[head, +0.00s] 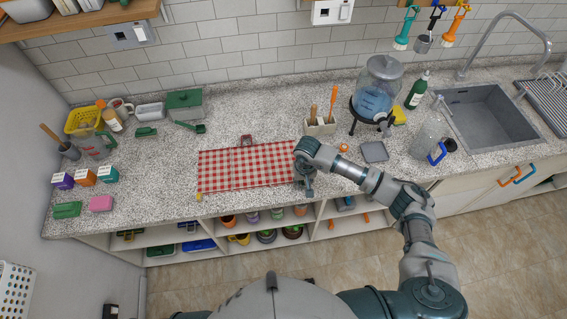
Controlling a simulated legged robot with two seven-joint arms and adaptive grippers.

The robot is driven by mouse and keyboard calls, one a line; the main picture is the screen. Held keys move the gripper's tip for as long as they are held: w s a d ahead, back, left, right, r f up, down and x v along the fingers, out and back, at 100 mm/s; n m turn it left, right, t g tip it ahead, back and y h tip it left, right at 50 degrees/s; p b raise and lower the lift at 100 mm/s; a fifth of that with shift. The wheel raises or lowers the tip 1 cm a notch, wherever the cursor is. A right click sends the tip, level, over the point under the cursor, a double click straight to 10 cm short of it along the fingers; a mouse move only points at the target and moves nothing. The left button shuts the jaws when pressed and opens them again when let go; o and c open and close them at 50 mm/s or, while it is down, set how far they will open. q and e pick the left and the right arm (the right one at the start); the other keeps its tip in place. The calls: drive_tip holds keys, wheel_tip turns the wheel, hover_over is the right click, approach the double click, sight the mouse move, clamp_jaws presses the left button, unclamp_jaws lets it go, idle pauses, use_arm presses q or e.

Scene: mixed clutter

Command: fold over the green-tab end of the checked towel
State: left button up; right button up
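The red-and-white checked towel (240,170) lies flat and spread out on the speckled counter. A small yellow tab (199,197) shows at its near left corner. I see no green tab; the towel's right end is partly hidden by my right gripper and wrist. My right gripper (306,190) points down at the towel's right edge, near its front corner. Its fingers are small and seen from above, so I cannot tell whether they are open or shut, or whether they touch the cloth. My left gripper is out of view.
A small red-and-grey object (246,140) sits at the towel's back edge. A utensil holder (320,127), a water dispenser (377,90) and a grey square (374,151) stand to the right. Small boxes (85,177) are at the left. The counter's front edge runs close below the towel.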

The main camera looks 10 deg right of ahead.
clamp_jaws()
drive_tip(key=shift+r+p, duration=0.7)
drive_tip(key=shift+r, duration=0.9)
drive_tip(key=shift+a, duration=0.1)
drive_tip(key=shift+a+r, duration=0.35)
drive_tip(key=shift+r, duration=0.35)
drive_tip(key=shift+a+r, duration=0.35)
drive_tip(key=shift+r, duration=0.3)
